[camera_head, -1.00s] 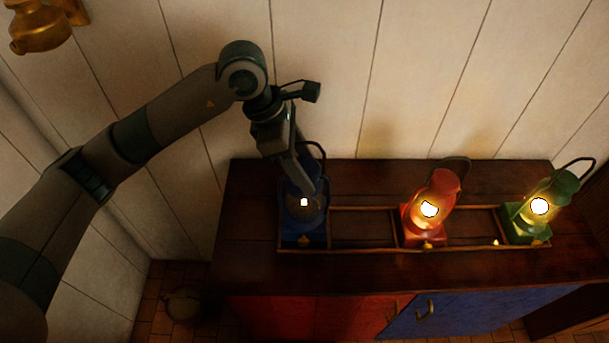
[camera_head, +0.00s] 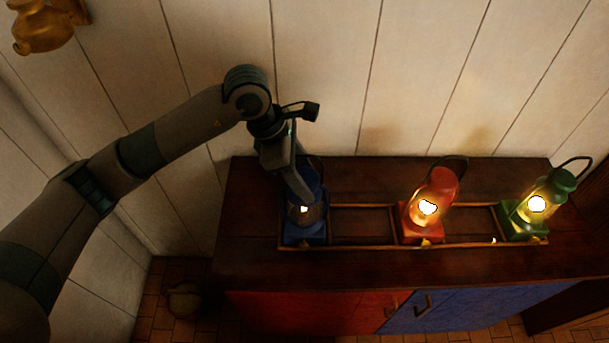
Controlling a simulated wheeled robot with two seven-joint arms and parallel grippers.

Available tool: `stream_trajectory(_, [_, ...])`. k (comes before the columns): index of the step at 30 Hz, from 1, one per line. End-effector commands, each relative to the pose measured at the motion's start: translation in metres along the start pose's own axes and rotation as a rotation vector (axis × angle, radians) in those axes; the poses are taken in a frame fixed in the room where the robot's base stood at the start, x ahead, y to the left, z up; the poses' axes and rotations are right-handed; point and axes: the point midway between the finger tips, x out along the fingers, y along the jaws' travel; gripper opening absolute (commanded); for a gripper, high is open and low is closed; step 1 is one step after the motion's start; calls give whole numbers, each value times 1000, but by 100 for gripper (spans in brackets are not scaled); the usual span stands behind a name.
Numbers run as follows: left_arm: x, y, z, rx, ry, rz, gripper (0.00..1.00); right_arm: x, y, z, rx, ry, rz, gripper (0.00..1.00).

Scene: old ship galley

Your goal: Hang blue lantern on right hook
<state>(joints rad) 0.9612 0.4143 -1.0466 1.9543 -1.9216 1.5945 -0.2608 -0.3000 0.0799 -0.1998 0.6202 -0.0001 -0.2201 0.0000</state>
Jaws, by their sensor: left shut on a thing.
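The blue lantern (camera_head: 305,232) stands upright at the left end of a low wooden rack on the dark cabinet top. My left gripper (camera_head: 305,190) comes down over it from behind and is shut on its upper part. The gripper hides part of the lantern's top and handle. A small light glows in its glass. No hook shows in this view. My right gripper is not in view.
A lit red lantern (camera_head: 430,208) stands mid-rack and a lit green lantern (camera_head: 540,205) at the right end. The rack (camera_head: 362,246) has empty room between them. A white plank wall (camera_head: 325,80) rises behind. A brass fixture (camera_head: 45,25) hangs at upper left.

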Motion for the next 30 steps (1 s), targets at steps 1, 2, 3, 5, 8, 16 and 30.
stream_trajectory(1, [0,1,0,1,-2,2,0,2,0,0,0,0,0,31])
stream_trajectory(2, [0,0,0,0,0,0,59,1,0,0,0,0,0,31])
stream_trajectory(3, [0,0,0,0,0,0,68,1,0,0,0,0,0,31])
stream_trajectory(5, [0,0,0,0,0,0,70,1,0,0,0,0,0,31])
stream_trajectory(8, [0,0,0,0,0,0,70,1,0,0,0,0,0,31])
stream_trajectory(16, [0,0,0,0,0,0,70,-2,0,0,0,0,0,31])
stream_trajectory(30, [-24,2,-4,1,0,4,70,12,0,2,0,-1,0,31])
